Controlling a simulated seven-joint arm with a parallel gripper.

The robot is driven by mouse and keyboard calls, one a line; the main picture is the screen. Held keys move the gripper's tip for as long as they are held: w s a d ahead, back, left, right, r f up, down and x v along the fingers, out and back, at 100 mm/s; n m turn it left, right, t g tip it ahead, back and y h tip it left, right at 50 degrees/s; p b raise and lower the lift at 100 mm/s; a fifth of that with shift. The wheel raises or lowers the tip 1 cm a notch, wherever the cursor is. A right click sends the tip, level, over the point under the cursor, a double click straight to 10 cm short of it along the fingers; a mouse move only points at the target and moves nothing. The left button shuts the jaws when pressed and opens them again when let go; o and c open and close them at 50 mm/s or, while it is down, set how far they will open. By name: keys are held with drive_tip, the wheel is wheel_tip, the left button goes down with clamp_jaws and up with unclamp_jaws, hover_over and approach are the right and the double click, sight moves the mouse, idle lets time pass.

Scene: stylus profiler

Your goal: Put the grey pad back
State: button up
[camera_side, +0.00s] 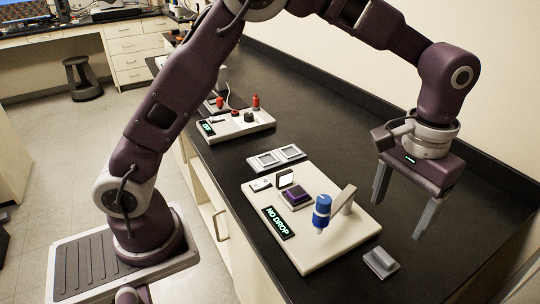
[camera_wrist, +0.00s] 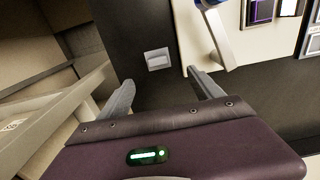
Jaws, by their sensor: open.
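The grey pad (camera_side: 381,262), a small light-grey block with a raised top, lies on the black bench just off the right corner of the profiler's cream base (camera_side: 345,240). It also shows in the wrist view (camera_wrist: 158,59), ahead of the fingertips. My gripper (camera_side: 398,218) is open and empty, above the bench and apart from the pad; its two fingers show in the wrist view (camera_wrist: 160,77). On the profiler, a blue stylus head (camera_side: 322,211) hangs from a grey arm beside a dark, purple-edged square (camera_side: 297,195). Its display (camera_side: 277,223) reads "NO DROP".
A cream box (camera_side: 236,125) with red and black knobs stands farther back. The wall runs along the bench's far side. The bench around the pad is clear.

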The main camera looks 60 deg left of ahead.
drive_tip(key=s+a+r+t, duration=0.2)
drive_tip(key=s+a+r, duration=0.7)
drive_tip(key=a+r, duration=0.15)
drive_tip(key=s+a+t, duration=0.1)
drive_tip(key=s+a, duration=0.2)
drive_tip(key=s, duration=0.4)
drive_tip(key=s+a+f+t, duration=0.1)
drive_tip(key=s+a+t, duration=0.1)
drive_tip(key=s, duration=0.6)
drive_tip(key=shift+a, duration=0.9)
